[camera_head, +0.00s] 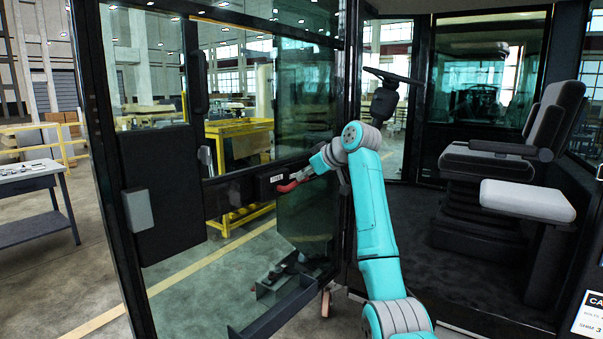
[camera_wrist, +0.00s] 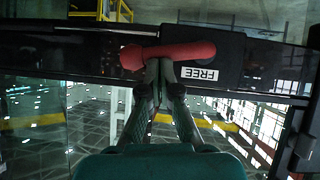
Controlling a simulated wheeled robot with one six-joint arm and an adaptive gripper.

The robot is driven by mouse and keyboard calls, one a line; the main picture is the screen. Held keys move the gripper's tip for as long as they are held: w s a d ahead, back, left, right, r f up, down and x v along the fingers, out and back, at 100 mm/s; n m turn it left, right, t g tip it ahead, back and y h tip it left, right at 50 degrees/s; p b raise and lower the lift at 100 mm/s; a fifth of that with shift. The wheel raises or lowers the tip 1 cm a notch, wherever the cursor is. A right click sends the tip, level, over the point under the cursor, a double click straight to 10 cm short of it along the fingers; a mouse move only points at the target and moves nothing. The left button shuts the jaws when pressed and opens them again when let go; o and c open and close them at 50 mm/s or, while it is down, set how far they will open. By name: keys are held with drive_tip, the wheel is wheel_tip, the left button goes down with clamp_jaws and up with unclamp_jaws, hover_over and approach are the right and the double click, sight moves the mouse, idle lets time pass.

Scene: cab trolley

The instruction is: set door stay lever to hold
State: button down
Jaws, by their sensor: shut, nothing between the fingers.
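The red door stay lever (camera_head: 288,187) is on a black housing (camera_head: 268,183) on the cab door's crossbar. In the wrist view the lever (camera_wrist: 180,53) lies across the housing, its rounded end at left. A white label (camera_wrist: 200,74) beside it reads FREE. My gripper (camera_wrist: 159,72) is shut, with nothing between its fingers. Its tips meet at the lever's lower edge in the wrist view; I cannot tell whether they touch it. In the head view my gripper (camera_head: 305,176) is just right of the lever.
The glazed cab door (camera_head: 155,200) stands at left, with a grey box (camera_head: 138,210) on its frame. The cab seat (camera_head: 500,145) and steering wheel (camera_head: 393,76) are at right. A grey table (camera_head: 30,180) stands at far left. The floor between table and door is clear.

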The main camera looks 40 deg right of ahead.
drive_tip(key=shift+d+f, duration=0.15)
drive_tip(key=shift+f, duration=0.2)
drive_tip(key=shift+w+d+f, duration=0.1)
drive_tip(key=shift+f, duration=0.1)
idle(0.4)
